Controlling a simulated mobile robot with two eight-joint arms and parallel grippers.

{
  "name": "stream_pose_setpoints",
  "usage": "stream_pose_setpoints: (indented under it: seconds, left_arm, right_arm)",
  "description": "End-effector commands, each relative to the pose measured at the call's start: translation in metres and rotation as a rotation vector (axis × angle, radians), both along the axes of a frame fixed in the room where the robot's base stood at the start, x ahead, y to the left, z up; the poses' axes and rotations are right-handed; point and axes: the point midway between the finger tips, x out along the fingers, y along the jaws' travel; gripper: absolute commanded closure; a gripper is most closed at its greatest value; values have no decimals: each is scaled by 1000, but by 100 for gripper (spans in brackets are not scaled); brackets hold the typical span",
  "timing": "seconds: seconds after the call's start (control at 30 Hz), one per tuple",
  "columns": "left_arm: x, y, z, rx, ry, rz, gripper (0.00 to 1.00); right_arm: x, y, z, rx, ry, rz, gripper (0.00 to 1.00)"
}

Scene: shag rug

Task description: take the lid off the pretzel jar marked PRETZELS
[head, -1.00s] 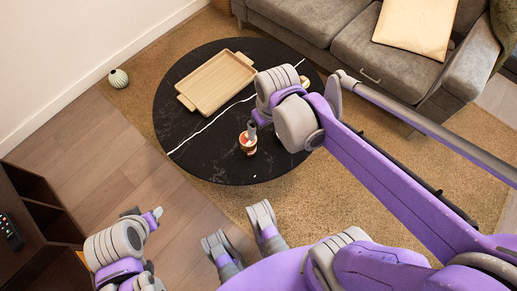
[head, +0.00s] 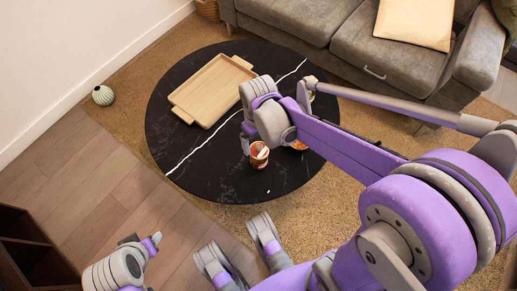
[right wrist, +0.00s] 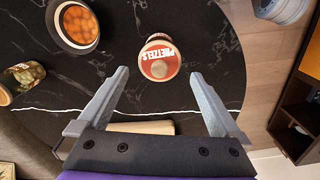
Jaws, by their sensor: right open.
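The pretzel jar (head: 259,155) is small and red and white, standing near the front edge of the round black table. In the right wrist view the jar (right wrist: 160,58) shows the word PRETZELS upside down. I cannot clearly make out the lid's edge. My right gripper (right wrist: 160,80) is open and empty, its fingers pointing towards the jar, which shows between and just beyond the tips. In the head view my right gripper (head: 246,142) is beside the jar, partly hidden by its own wrist. My left gripper (head: 150,243) is low at the left, away from the table; its jaws are unclear.
The black table (head: 215,170) also bears a wooden tray (head: 212,90). In the right wrist view a bowl of orange pieces (right wrist: 77,25) and a jar of green items (right wrist: 22,77) stand left of the pretzel jar. A grey sofa (head: 350,45) is behind the table; a dark shelf (head: 30,250) is at the left.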

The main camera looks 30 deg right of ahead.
Motion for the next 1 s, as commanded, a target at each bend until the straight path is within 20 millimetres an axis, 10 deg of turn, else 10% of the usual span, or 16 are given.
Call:
stream_pose_setpoints:
  seconds: [0.43,0.83,1.0]
  left_arm:
    - [3,0,-17,0,4,0,50]
    - [3,0,-17,0,4,0,50]
    - [3,0,-17,0,4,0,50]
  right_arm:
    - [-1,-1,-36,0,0,0,0]
    - [-1,-1,-36,0,-1,0,70]
    - [-1,-1,-36,0,-1,0,73]
